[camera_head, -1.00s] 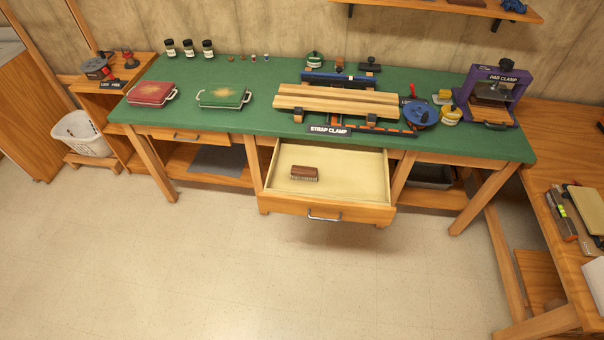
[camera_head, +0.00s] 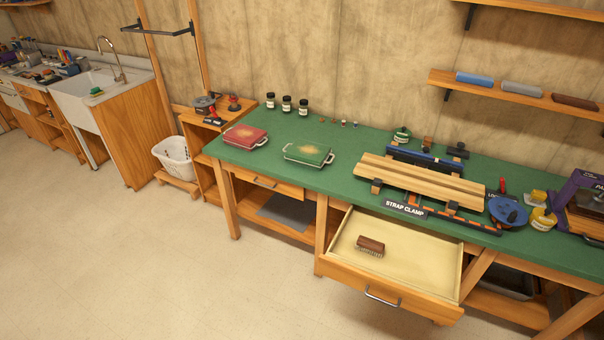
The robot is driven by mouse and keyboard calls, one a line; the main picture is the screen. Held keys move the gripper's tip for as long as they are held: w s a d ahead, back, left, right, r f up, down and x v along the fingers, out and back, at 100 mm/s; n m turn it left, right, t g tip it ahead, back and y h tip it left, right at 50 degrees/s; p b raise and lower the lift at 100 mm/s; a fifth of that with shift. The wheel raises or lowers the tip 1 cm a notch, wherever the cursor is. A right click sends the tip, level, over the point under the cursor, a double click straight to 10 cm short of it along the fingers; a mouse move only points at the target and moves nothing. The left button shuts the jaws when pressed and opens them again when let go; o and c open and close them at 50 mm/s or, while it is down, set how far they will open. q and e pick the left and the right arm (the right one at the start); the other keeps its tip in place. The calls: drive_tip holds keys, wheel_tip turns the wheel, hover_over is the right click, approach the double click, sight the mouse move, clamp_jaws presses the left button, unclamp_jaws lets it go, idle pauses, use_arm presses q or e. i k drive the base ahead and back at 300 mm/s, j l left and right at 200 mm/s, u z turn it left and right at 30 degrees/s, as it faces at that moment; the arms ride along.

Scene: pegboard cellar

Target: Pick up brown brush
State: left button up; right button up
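The brown brush (camera_head: 370,245) lies in the open drawer (camera_head: 415,273) under the green-topped workbench (camera_head: 335,181). It has a brown back and pale bristles that face down, and sits toward the drawer's left side with bare drawer floor to its right. The drawer is pulled out toward me, with a metal handle (camera_head: 383,296) on its front. Neither of my grippers shows in the head view.
A strap clamp with wooden boards (camera_head: 420,181) lies on the bench above the drawer. A red tray (camera_head: 245,137) and a green tray (camera_head: 308,154) are to its left. A white basket (camera_head: 173,158) stands left of the bench. The floor (camera_head: 180,270) in front is clear.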

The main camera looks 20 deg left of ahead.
sight(364, 242)
drive_tip(key=i+l+u, duration=0.15)
drive_tip(key=l+u, duration=0.3)
drive_tip(key=i+l+u, duration=0.1)
drive_tip(key=l+u, duration=0.2)
drive_tip(key=u, duration=0.2)
drive_tip(key=l+u, duration=0.45)
